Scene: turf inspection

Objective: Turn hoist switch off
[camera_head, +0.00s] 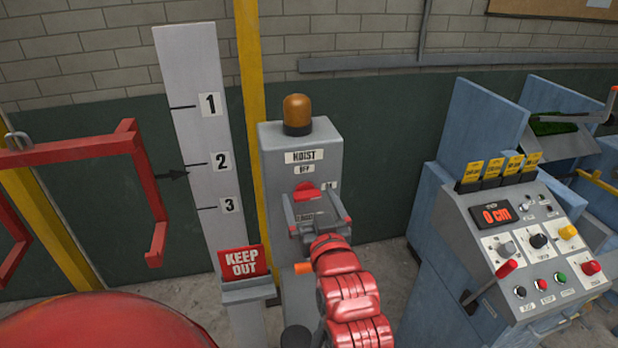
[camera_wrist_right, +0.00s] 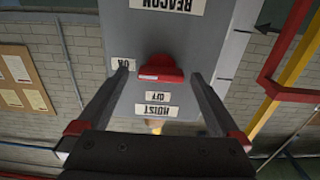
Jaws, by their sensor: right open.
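The hoist switch (camera_head: 304,188) is a red knob on the front of a grey post box, below the HOIST and OFF labels, with an ON label to its right. In the right wrist view the switch (camera_wrist_right: 160,69) appears upside down, between the fingers. My right gripper (camera_head: 311,196) is open in front of the box, one finger on each side of the switch. The fingers (camera_wrist_right: 160,77) look apart from the knob in the wrist view. I cannot tell clearly which label the knob points to. My left gripper is not in view.
An amber beacon (camera_head: 297,112) tops the box. Left stand a red frame (camera_head: 145,180), a numbered white scale (camera_head: 200,120) and a KEEP OUT sign (camera_head: 243,262). A control console (camera_head: 510,240) reading 0 cm stands right. Floor shows between box and console.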

